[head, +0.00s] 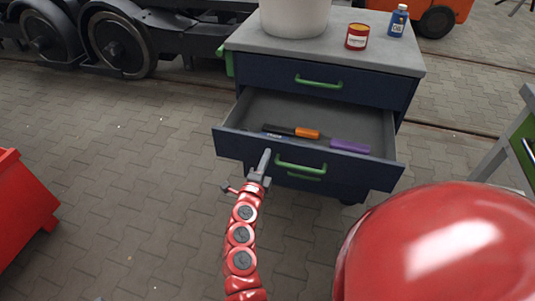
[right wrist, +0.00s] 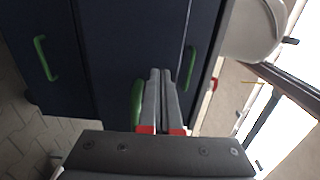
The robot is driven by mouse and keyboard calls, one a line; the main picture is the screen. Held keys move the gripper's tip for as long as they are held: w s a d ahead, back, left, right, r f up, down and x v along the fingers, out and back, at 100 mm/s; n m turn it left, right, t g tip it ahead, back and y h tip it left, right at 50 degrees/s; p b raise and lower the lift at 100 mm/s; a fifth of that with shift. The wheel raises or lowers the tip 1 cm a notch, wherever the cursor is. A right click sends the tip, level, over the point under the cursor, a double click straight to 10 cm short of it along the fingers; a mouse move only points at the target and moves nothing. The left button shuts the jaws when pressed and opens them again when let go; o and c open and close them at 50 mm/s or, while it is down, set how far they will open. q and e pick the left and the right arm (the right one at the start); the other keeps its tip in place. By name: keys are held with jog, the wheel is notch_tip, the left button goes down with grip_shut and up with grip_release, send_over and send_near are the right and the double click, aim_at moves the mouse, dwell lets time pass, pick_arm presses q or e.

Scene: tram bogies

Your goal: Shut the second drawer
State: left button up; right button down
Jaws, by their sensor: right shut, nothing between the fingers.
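The dark blue cabinet (head: 390,95) has a grey top and green handles. Its second drawer (head: 240,146) is pulled out and open, with a black and orange marker (head: 292,131) and a purple one (head: 349,146) inside. My right gripper (head: 265,152) is shut and empty, at the drawer's front, left of its green handle (head: 302,168). In the right wrist view, the shut fingers (right wrist: 161,75) lie beside that handle (right wrist: 137,102); I cannot tell whether they touch the front. My left gripper is not in view.
The top drawer (head: 300,79) is shut. A white bucket (head: 295,18), a red can (head: 357,36) and a blue bottle (head: 398,20) stand on the cabinet. A red bin (head: 20,210) is at the left. Wheels (head: 120,45) stand behind. The paving between is clear.

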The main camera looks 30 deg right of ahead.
jog(key=shift+x, duration=0.95)
jog(key=shift+d, duration=0.1)
jog(key=x, duration=1.3)
jog(key=shift+w+d+b, duration=0.1)
jog(key=shift+d+b, duration=0.2)
jog(key=shift+b, duration=0.05)
jog(key=b+x, duration=0.5)
jog(key=x, duration=0.7)
jog(key=shift+w+d+b, duration=0.2)
jog(key=shift+d+b, duration=0.1)
jog(key=shift+b, duration=0.05)
jog(key=shift+r, duration=0.35)
